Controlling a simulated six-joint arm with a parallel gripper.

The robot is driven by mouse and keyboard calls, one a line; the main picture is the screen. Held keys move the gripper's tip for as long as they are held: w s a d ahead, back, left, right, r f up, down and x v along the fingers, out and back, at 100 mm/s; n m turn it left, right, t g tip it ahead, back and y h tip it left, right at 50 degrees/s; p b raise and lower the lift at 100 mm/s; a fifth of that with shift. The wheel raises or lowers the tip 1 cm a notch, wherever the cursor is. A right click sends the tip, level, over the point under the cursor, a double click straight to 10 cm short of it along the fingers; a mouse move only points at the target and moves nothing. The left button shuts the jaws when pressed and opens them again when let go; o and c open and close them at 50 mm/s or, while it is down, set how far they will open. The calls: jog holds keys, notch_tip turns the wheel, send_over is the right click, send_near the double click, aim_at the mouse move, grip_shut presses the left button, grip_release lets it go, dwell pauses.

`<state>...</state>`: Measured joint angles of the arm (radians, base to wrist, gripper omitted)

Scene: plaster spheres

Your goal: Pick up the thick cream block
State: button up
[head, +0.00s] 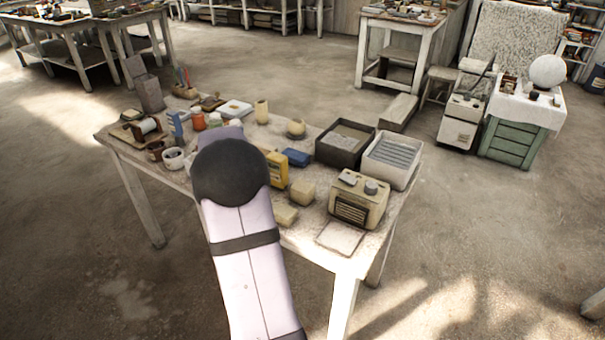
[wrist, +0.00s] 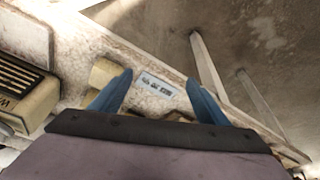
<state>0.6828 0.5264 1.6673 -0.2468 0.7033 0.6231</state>
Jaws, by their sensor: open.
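Two cream blocks are on the table. The thicker, boxier cream block (head: 302,192) sits left of the radio in the head view. A flatter cream block (head: 285,214) lies just in front of it, nearer the table's front edge. In the wrist view one cream block (wrist: 103,73) shows left of my left finger, and a cream piece behind that finger is mostly hidden. My gripper (wrist: 159,78) is open, its blue fingers apart with nothing held between them. A small printed label on the table shows between the fingertips. In the head view my arm hides the gripper.
A cream radio (head: 358,200) stands right of the blocks, also at the left of the wrist view (wrist: 25,90). A yellow box (head: 278,169), blue box (head: 296,157) and dark tray (head: 322,151) stand behind. A flat white pad (head: 340,237) lies at the front edge.

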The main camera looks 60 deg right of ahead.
jog(key=s+d+r+m+p, duration=0.2)
jog(key=s+d+r+m, duration=0.15)
jog(key=d, duration=0.45)
jog(key=m+g+h+p, duration=0.1)
jog(key=m, duration=0.1)
send_over(302, 187)
jog(key=a, duration=0.2)
jog(key=shift+w+a+r+n, duration=0.15)
jog(key=shift+r+n, duration=0.1)
jog(key=shift+r, duration=0.1)
jog(key=shift+p+x, duration=1.65)
jog(key=shift+x, duration=2)
jog(key=shift+s, duration=0.2)
jog(key=shift+c, duration=0.4)
jog(key=c, duration=1.3)
jog(key=shift+c, duration=0.2)
jog(key=shift+r, duration=0.15)
